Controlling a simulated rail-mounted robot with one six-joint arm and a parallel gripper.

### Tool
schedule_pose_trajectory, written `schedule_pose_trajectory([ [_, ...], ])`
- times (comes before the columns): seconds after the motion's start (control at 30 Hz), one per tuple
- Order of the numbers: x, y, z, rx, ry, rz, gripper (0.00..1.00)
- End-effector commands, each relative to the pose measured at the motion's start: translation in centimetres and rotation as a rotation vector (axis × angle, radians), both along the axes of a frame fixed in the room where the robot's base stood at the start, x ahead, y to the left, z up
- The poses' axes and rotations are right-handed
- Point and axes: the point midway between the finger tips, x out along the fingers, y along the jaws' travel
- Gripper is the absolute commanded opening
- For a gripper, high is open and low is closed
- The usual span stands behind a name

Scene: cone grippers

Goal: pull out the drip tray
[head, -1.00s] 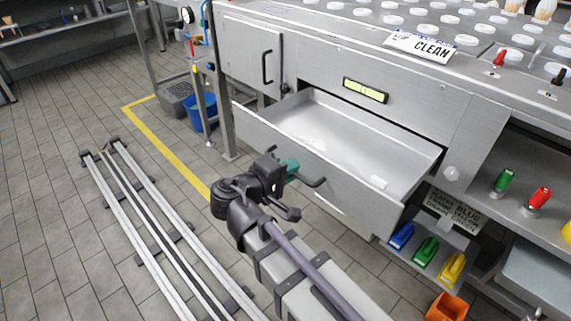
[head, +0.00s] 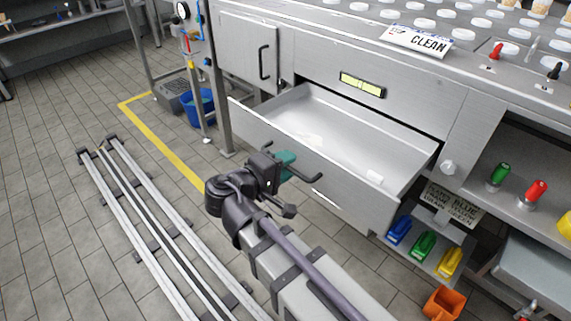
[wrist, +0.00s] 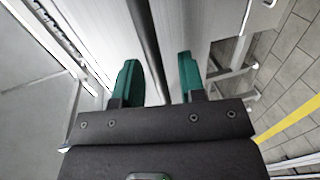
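The drip tray (head: 365,137) is a wide, shallow steel drawer standing well out of the steel counter. A few pale patches lie on its floor. Its dark bar handle (head: 310,177) is on the front panel and also shows in the wrist view (wrist: 145,40).
A cabinet door (head: 248,47) is left of the tray. A blue bucket (head: 199,107) stands on the floor behind it. Coloured scoops (head: 424,245) and an orange bin (head: 444,302) are at lower right. My floor rails (head: 165,230) run along the left; tiled floor there is clear.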

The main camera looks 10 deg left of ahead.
Motion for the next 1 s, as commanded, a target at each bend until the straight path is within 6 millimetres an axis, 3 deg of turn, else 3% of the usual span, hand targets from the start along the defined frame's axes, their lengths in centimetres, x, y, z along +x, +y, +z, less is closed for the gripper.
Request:
schedule_pose_trajectory([
  [0.5, -7.6, 5.9, 2.1, 0.0, 0.0, 0.003, 0.37],
  [1.0, -8.2, 6.2, 2.1, 0.0, 0.0, 0.0, 0.37],
])
